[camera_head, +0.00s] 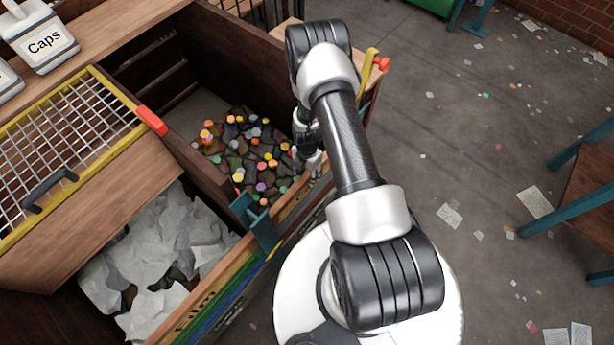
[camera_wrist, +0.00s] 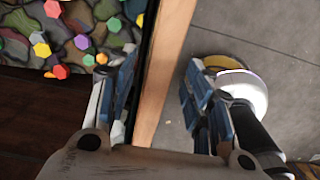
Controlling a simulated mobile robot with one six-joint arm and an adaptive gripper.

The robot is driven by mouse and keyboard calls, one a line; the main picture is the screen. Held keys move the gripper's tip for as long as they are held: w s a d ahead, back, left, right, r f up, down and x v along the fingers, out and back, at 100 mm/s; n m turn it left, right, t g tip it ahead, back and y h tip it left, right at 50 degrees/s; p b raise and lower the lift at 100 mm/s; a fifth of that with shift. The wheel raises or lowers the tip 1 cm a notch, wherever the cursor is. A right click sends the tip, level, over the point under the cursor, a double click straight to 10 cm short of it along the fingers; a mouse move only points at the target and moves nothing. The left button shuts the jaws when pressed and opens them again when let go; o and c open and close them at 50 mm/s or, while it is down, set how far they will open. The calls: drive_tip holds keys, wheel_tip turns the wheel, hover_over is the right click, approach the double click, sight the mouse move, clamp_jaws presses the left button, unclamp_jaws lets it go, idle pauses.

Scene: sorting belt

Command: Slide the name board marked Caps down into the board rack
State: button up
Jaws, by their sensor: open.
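A white board reading Caps (camera_head: 45,42), with a grip on top, stands on the wooden ledge at the upper left in the head view. My gripper (camera_head: 310,160) is far to its right, low at the front wall of the bin with coloured caps. In the wrist view my gripper (camera_wrist: 160,75) is open, its fingers apart with the wooden wall edge (camera_wrist: 165,70) between them. No board is between the fingers. A teal bracket (camera_head: 262,228) sits on the front wall; I cannot tell whether it is the board rack.
The caps bin (camera_head: 190,118) holds many coloured caps. Left of it, a paper-filled compartment (camera_head: 165,245) lies beside a yellow-framed wire grille (camera_head: 80,140) with a red corner. A second white board (camera_head: 8,82) is cut off at the left edge. Scraps litter the floor at right.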

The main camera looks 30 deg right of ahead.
drive_tip(key=shift+f, duration=1.15)
drive_tip(key=shift+c, duration=0.3)
clamp_jaws()
idle(0.3)
idle(0.4)
